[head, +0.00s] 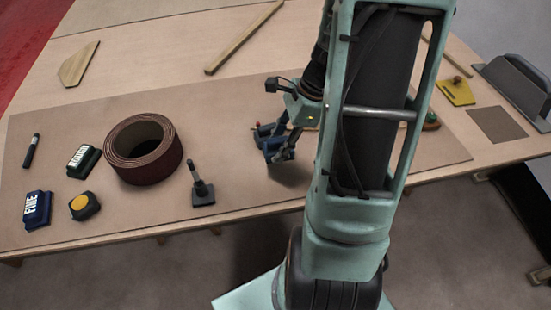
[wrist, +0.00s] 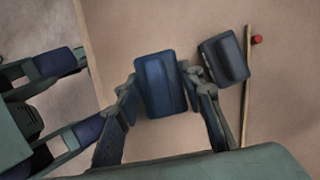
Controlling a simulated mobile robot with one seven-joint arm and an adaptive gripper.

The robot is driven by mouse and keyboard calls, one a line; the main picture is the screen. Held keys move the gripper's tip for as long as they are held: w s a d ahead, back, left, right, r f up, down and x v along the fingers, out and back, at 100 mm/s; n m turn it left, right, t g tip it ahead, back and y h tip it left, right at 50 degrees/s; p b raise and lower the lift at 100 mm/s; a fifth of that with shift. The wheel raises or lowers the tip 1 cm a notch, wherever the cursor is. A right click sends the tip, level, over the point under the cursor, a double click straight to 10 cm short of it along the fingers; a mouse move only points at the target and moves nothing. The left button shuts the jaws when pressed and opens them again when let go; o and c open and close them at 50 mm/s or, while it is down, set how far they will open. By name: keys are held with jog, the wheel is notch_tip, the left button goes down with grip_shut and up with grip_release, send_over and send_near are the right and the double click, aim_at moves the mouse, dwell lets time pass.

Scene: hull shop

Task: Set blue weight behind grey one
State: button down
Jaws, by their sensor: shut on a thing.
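The blue weight (wrist: 160,85), a block with a raised ridge, sits between the two fingers of my gripper (wrist: 162,108), which is shut on it. In the head view the blue weight (head: 279,151) hangs at my gripper (head: 283,143), with a shadow below it, so it seems raised off the board. A darker slate block (wrist: 225,58) lies just beyond the fingers at upper right in the wrist view; I cannot tell its colour surely.
A brown coiled roll (head: 145,150) stands left of the grey weight. A thin batten (wrist: 247,90) and a small red thing (wrist: 257,39) lie beyond the slate block. Small blocks lie at far left. Board behind the grey weight looks clear. My arm hides the middle right.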

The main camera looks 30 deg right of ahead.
aim_at(275, 153)
jog(key=shift+w+f+b, duration=0.5)
jog(key=shift+w+f, duration=0.15)
jog(key=shift+f, duration=0.1)
jog(key=shift+w+f+b, duration=0.15)
jog(key=shift+f+b, duration=1.2)
jog(key=shift+f, duration=0.2)
jog(key=shift+f, duration=0.15)
jog(key=c, duration=1.3)
grip_release()
jog(key=p+v, duration=0.2)
jog(key=v, duration=1)
